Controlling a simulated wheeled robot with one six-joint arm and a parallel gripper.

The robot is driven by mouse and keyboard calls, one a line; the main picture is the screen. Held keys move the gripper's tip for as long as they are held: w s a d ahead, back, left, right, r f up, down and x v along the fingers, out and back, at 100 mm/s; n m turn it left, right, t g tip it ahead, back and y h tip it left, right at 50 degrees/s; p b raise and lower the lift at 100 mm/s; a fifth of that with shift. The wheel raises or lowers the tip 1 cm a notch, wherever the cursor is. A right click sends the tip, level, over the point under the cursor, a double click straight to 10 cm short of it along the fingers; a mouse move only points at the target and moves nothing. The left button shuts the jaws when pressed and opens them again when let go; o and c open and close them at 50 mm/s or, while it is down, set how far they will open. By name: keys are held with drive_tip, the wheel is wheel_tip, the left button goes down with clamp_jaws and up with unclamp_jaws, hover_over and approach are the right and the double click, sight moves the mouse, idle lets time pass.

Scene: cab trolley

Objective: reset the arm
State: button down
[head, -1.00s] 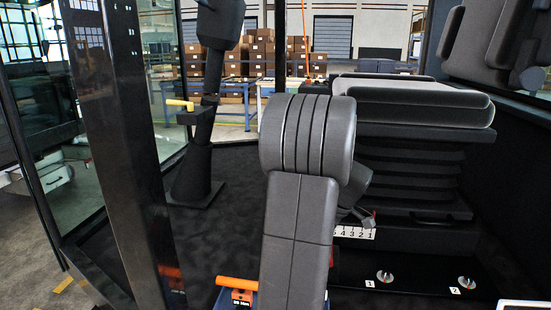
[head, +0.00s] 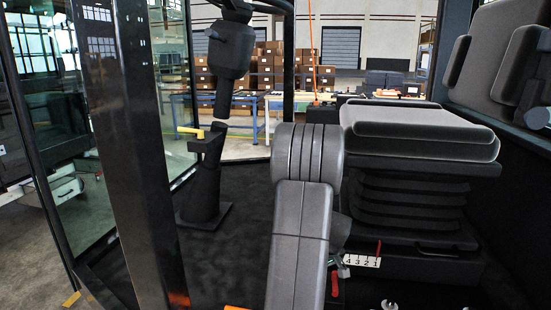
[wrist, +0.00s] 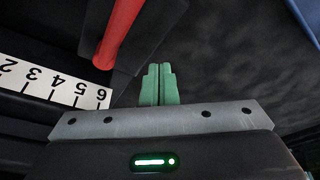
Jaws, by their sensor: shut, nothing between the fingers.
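My gripper (wrist: 158,85) shows in the wrist view with its two green fingers together and nothing between them. A dark floor or panel lies beyond the fingertips. In the head view my grey arm reaches down in the middle and hides most of the gripper, which is beside the base of the seat (head: 420,130). A white number plate (head: 362,261) is just to its right; it also shows left of the fingers in the wrist view (wrist: 50,82). A red bar (wrist: 120,30) is up and left of the fingertips, apart from them.
A steering column (head: 205,180) with a yellow lever (head: 190,131) stands to the left. A dark cab pillar (head: 135,150) and glass are further left. Dark floor (head: 240,190) is clear between column and arm. Metal fittings (head: 388,304) show at the bottom edge.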

drive_tip(key=w+m+p, duration=0.1)
drive_tip(key=p, duration=0.1)
drive_tip(key=w+m+h+p, duration=0.1)
drive_tip(key=m+p, duration=0.1)
drive_tip(key=w+m+p, duration=0.1)
drive_tip(key=m+p, duration=0.1)
drive_tip(key=p, duration=0.1)
drive_tip(key=shift+w+a+t, duration=0.1)
drive_tip(key=shift+a+t, duration=0.3)
drive_tip(key=shift+f, duration=0.1)
idle(0.4)
